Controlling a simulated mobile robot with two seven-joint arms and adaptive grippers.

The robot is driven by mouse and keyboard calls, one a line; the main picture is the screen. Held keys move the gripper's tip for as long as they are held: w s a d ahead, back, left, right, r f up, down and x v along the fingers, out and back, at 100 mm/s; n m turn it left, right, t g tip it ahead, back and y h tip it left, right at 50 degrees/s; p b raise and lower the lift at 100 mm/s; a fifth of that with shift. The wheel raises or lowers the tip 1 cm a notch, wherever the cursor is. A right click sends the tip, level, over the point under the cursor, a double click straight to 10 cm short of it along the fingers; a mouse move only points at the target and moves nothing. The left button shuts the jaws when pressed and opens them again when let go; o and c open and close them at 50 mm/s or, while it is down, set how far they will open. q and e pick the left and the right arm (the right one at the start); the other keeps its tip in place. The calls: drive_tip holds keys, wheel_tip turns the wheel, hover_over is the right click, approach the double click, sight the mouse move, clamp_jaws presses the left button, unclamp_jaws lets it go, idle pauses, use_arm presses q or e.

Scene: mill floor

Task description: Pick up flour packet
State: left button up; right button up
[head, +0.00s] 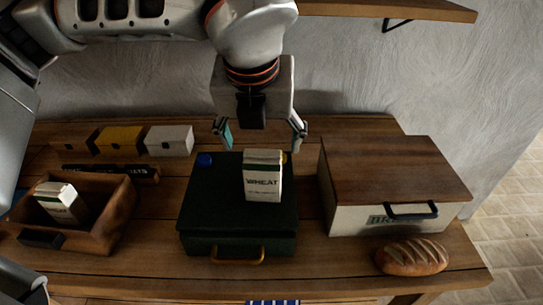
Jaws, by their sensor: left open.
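A white packet (263,184) with a dark WHEAT label stands upright on the dark green box (210,215). A second white packet (62,203) with a green label too small to read leans in a wooden drawer-like tray (110,218) at the left. My left gripper (262,134) points down, open and empty. In the picture its fingertips are just above the WHEAT packet's top, spread wider than the packet. It appears apart from the packet; the exact depth is hard to tell. My right gripper is not in view.
A shelf (390,9) hangs above.

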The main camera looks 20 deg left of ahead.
sight(263, 156)
use_arm(q)
drive_tip(key=shift+w+f, duration=0.1)
drive_tip(key=shift+f, duration=0.3)
drive_tip(key=shift+a+f, duration=0.1)
drive_tip(key=shift+f, duration=0.35)
drive_tip(key=shift+w+f, duration=0.2)
drive_tip(key=shift+f, duration=0.1)
drive_tip(key=p+x, duration=0.1)
drive_tip(key=x, duration=0.4)
drive_tip(key=shift+w+p, duration=0.15)
drive_tip(key=shift+p, duration=0.15)
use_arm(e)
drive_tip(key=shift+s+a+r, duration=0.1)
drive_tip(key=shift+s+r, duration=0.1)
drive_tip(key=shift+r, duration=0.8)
use_arm(q)
drive_tip(key=shift+c, duration=0.4)
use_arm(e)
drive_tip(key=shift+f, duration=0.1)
use_arm(q)
drive_tip(key=c, duration=1.9)
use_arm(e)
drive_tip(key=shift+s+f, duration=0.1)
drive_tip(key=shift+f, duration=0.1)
use_arm(q)
drive_tip(key=shift+r, duration=0.2)
drive_tip(key=shift+c, duration=0.2)
